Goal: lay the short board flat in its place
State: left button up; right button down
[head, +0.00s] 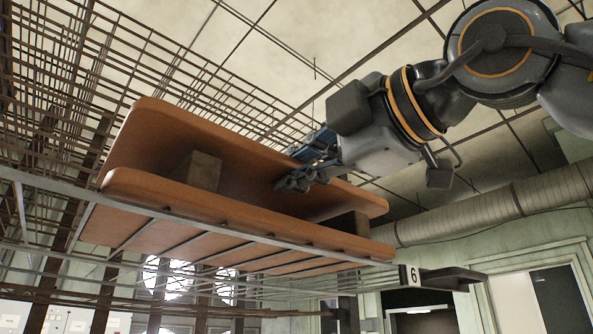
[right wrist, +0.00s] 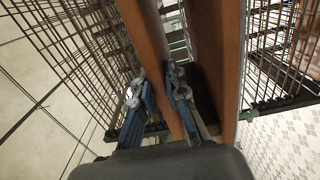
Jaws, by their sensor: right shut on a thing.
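The short board (head: 160,135), an orange-brown panel with rounded corners, is the upper of two boards in the head view. My right gripper (head: 300,165) is shut on its edge near the middle, one finger above and one below. In the right wrist view the fingers (right wrist: 158,95) straddle the held board (right wrist: 147,40). The lower board (head: 240,216) lies on a wire shelf. Two dark spacer blocks, one near the left end (head: 193,171) and one near the right end (head: 352,223), stand between the boards. Whether the held board touches the blocks is unclear. My left gripper is out of view.
Wire mesh (head: 60,80) rises behind and left of the boards. A large duct (head: 480,205) runs behind on the right. The space above the upper board looks open.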

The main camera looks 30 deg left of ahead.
jog(key=shift+f+b, duration=0.6)
jog(key=shift+b, duration=0.2)
dwell(0.7)
jog(key=c, duration=1.4)
grip_release()
jog(key=shift+s, duration=0.1)
jog(key=shift+f+b, duration=0.2)
jog(key=shift+b, duration=0.15)
jog(key=shift+d, duration=0.1)
jog(key=shift+b+v, duration=1.5)
jog(key=shift+v, duration=1.45)
jog(key=o, duration=0.5)
